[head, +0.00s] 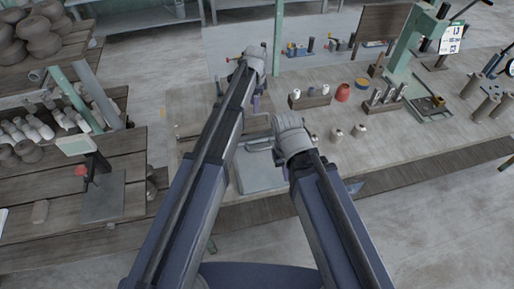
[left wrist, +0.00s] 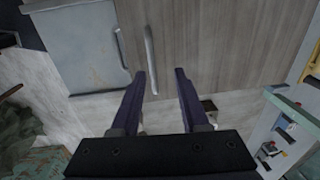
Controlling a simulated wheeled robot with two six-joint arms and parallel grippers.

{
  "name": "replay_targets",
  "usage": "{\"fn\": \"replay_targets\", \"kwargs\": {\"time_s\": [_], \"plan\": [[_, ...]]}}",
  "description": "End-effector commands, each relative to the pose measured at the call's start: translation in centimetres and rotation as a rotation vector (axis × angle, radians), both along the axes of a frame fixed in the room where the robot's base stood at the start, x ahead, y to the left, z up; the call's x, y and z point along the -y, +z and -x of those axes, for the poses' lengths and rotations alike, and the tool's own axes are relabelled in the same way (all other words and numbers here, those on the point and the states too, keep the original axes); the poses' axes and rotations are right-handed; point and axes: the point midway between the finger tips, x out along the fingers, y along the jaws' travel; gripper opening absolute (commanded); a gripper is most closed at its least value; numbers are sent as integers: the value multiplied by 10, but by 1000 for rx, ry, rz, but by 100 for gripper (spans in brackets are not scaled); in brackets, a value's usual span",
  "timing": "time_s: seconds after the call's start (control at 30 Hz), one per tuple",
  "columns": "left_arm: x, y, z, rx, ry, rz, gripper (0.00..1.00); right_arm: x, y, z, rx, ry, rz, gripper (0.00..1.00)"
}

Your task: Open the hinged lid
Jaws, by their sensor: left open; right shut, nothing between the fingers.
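A flat grey lid (head: 262,172) lies on the table between my two arms in the head view, with a handle-like bar (head: 258,147) along its far side. In the left wrist view a grey panel that looks like this lid (left wrist: 78,48) is at the upper left and lies flat. A slim pale bar (left wrist: 150,58) stands to its right, near the left fingertip. My left gripper (left wrist: 164,72) is open and empty above the wooden table top.
Several small jars and a red pot (head: 343,92) stand on the table to the right, near a green press stand (head: 408,45). A wooden bench (head: 120,195) with a grey plate is at the left.

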Motion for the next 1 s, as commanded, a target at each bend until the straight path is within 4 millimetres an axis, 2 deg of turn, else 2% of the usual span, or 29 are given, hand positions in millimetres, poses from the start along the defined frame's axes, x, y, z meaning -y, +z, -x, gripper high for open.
{"fn": "replay_targets", "kwargs": {"time_s": [0.03,0.37,0.43,0.67,1.0], "plan": [[1,-14,5,9,-1,-4,45,0,-14,0,0,0,0,0],[3,-40,13,96,-1,-31,45,0,-43,0,0,0,0,0],[4,-23,13,97,-1,-31,45,0,-27,0,0,0,0,0],[5,1,17,96,-1,-31,45,0,-2,0,0,0,0,0],[8,47,26,95,-1,-31,45,0,44,0,0,0,0,0]]}}
